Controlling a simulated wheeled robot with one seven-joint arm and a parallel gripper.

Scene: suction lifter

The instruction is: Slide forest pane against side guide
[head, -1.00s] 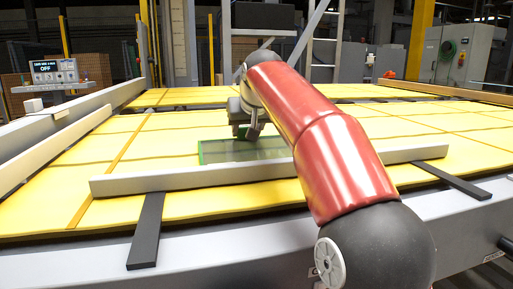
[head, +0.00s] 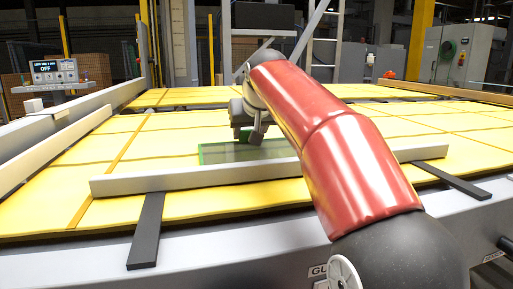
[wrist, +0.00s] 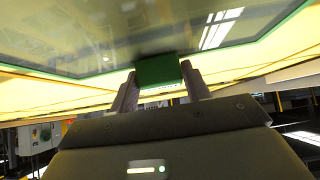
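The forest pane (head: 222,153) is a dark see-through sheet with a green edge. It lies on the yellow padded bed, just behind a pale bar (head: 140,183) at the front. A second pale bar (head: 50,143) runs along the left; I cannot tell which is the side guide. My gripper (head: 247,135) is over the pane's back part. In the wrist view, its two fingers (wrist: 159,82) flank a green block (wrist: 160,70) at the pane's edge and appear closed on it. The pane's underside or face (wrist: 120,30) fills the top there. The front bar and my arm hide part of the pane.
Dark strips (head: 147,230) stick out from under the front bar. A small control box (head: 54,71) at the back left reads OFF. The yellow bed (head: 110,165) left of the pane is clear. A dark raised block (head: 264,16) stands beyond the bed.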

